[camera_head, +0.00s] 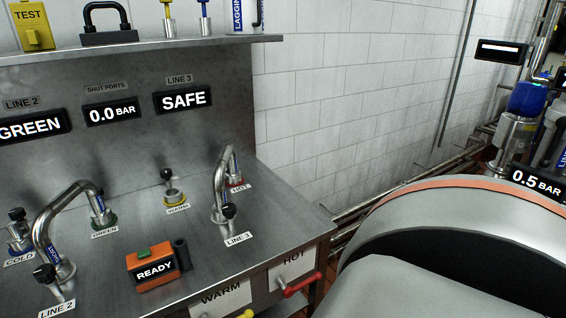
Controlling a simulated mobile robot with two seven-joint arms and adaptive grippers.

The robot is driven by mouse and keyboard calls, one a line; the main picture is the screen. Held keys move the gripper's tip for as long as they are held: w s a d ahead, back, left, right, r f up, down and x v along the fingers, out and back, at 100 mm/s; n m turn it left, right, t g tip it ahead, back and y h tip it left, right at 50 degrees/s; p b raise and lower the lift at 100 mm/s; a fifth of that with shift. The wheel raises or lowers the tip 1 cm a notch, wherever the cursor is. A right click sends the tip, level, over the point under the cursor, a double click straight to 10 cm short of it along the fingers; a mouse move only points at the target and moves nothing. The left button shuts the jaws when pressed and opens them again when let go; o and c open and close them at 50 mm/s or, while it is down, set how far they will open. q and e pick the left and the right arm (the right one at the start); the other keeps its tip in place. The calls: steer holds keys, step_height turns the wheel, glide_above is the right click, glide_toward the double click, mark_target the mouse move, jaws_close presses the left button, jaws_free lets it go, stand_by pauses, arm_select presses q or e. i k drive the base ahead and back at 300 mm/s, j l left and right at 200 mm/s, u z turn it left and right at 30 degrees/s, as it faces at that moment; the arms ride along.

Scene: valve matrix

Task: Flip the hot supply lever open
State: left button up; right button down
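The hot supply lever (300,285) is a red handle on the front face of the steel bench, at the bottom middle right of the head view. It sits just below a white HOT label (292,267) and lies nearly level, slanting slightly up to the right. A yellow lever (246,314) under the WARM label (226,298) is mostly cut off by the bottom edge. Neither of my grippers is in view, so nothing is seen touching the red lever.
The bench top (215,265) carries curved pipes (221,180), black-knobbed ports and an orange READY box (153,268). Displays read GREEN, 0.0 BAR (111,112) and SAFE (183,99). A large rounded grey shape with an orange band fills the lower right, beside the bench's right edge.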

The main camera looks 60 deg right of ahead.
mark_target(306, 283)
steer(key=k+l+z, duration=0.15)
steer(key=z, duration=1.6)
